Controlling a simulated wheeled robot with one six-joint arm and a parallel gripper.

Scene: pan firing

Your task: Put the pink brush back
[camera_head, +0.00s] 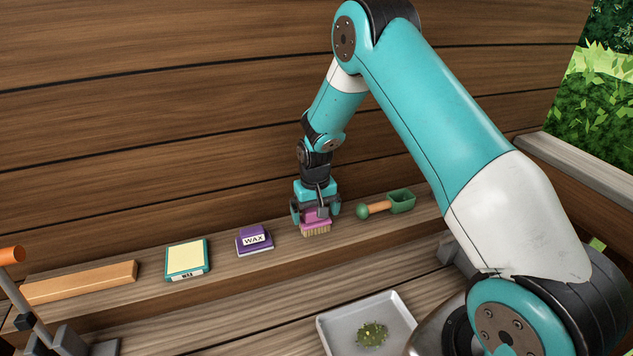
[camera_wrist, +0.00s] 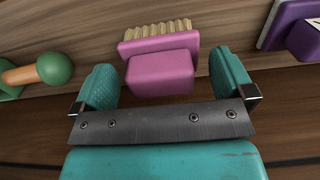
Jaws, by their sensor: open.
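The pink brush (camera_head: 316,221) is at the wooden shelf along the back wall, with its pale bristles facing down. It also shows in the wrist view (camera_wrist: 160,72), where its pink block lies between the two teal fingers. My gripper (camera_head: 316,211) is over the brush from above, with one finger on each side. In the wrist view my gripper (camera_wrist: 165,85) is open, and gaps show between the fingers and the brush block. I cannot tell exactly whether the bristles touch the shelf.
The purple wax block (camera_head: 254,240) is left of the brush, then a teal-and-yellow box (camera_head: 187,258) and an orange bar (camera_head: 80,283). A green scoop (camera_head: 400,202) is to the right. A grey tray (camera_head: 334,333) with green bits is below on the bench. The wooden wall stands close behind.

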